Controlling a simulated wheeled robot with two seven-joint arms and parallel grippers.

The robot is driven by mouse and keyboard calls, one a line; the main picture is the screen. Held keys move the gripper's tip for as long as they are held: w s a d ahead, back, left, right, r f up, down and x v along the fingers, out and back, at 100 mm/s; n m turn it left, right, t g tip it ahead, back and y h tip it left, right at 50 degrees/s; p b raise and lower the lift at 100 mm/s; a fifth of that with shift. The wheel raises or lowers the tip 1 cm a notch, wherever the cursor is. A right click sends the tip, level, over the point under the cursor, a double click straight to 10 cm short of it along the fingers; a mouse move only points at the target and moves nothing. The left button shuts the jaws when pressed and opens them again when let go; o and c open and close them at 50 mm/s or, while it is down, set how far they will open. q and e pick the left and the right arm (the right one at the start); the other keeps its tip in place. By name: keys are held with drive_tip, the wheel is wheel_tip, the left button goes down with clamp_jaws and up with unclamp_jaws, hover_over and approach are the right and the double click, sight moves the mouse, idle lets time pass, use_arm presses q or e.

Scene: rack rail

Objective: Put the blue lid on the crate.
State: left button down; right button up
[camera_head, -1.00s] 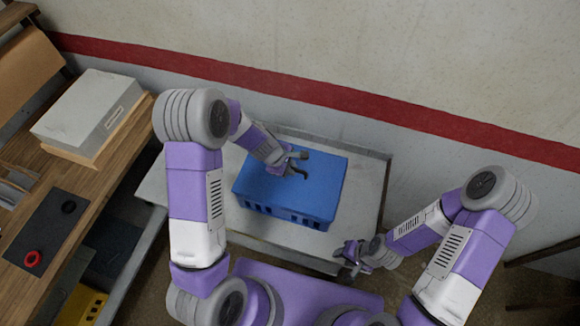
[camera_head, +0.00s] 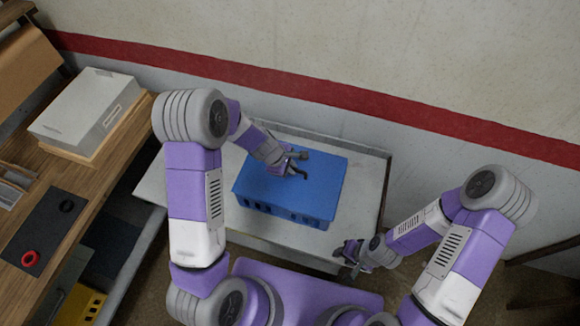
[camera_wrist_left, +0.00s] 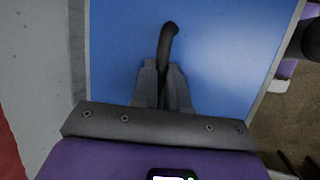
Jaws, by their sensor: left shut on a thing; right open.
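The blue lid (camera_head: 318,180) lies flat on top of the blue crate (camera_head: 285,214), whose side with dark openings faces me. The lid looks level, and the line between lid and crate is hard to make out. A dark handle (camera_wrist_left: 168,42) stands on the lid in the left wrist view. My left gripper (camera_head: 292,168) is over the middle of the lid, shut on that handle; it also shows in the left wrist view (camera_wrist_left: 163,85). My right gripper (camera_head: 349,258) is open and empty, at the near right edge of the grey table, apart from the crate.
The crate stands on a grey table (camera_head: 362,190) with a raised rim, against the wall. Bare tabletop lies around the crate.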

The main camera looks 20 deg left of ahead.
idle(0.4)
use_arm(q)
drive_tip(key=c, duration=1.1)
unclamp_jaws()
drive_tip(key=shift+o, duration=0.2)
drive_tip(key=shift+r, duration=0.1)
use_arm(e)
drive_tip(key=shift+r+p, duration=0.95)
drive_tip(key=shift+p, duration=0.05)
use_arm(q)
drive_tip(key=v, duration=0.7)
drive_tip(key=shift+r, duration=0.15)
drive_tip(key=shift+a, duration=0.1)
